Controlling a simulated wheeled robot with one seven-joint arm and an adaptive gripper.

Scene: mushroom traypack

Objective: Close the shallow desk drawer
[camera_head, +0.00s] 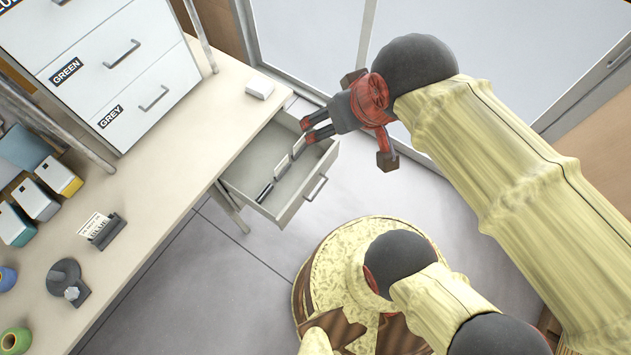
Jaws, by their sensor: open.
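The shallow desk drawer (286,205) is pulled out from under the edge of the beige desk (190,150). It is a light grey box with a few thin upright pieces inside. Its bar handle (317,188) is on the front panel, at the lower right. My gripper (306,130) is open, with its dark fingers over the far upper corner of the drawer, by the end of the front panel. I cannot tell whether the fingers touch the drawer. The handle is clear of the gripper.
A white drawer cabinet labelled GREEN and GREY (118,80) stands on the desk. A small white box (260,87) lies near the desk's edge. A card holder (104,231), a dark tape dispenser (68,282) and several coloured boxes stand at left. Glazed panels rise behind my arm.

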